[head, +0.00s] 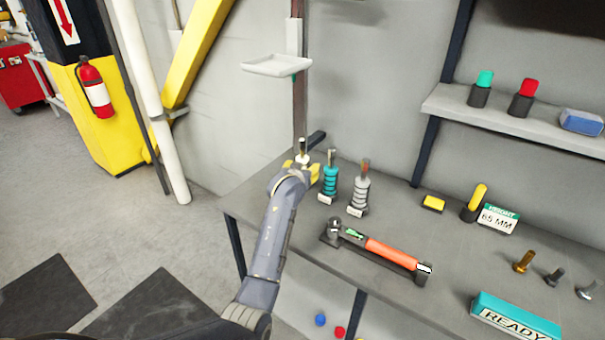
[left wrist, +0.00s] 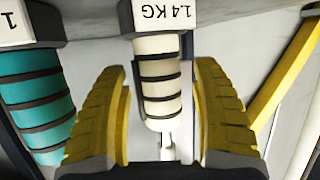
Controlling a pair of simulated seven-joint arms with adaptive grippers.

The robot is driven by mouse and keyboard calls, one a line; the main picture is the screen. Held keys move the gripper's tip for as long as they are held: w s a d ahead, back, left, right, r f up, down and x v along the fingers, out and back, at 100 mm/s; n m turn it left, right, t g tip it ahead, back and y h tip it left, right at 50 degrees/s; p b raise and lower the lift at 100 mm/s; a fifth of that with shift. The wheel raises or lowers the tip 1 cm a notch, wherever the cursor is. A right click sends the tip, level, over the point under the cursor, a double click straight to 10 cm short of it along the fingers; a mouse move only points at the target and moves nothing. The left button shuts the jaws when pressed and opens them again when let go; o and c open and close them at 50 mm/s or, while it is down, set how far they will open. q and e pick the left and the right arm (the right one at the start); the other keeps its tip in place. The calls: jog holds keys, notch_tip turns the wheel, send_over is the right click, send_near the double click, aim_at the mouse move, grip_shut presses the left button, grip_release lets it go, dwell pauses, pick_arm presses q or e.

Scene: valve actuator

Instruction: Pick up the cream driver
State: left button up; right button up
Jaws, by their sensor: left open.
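The cream driver (left wrist: 158,70) has cream and dark bands and stands under a white label reading 1.4 KG, upside down in the left wrist view. In the head view, only its top (head: 302,157) shows, as my gripper hides the rest. My left gripper (head: 304,172) is open, with its yellow fingers (left wrist: 162,92) on either side of the driver. A gap shows on the right side; on the left, I cannot tell whether finger and driver touch. My right gripper is not in view.
A teal driver (head: 330,181) stands close beside my gripper, with a grey-white driver (head: 360,192) beyond it. An orange-handled tool (head: 390,253) lies toward the front of the grey bench (head: 450,262). A small white shelf (head: 277,66) is on the wall above.

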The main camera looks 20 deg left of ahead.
pick_arm(q)
grip_shut()
jog(key=shift+r, duration=0.2)
dwell(0.4)
jog(key=shift+r, duration=0.1)
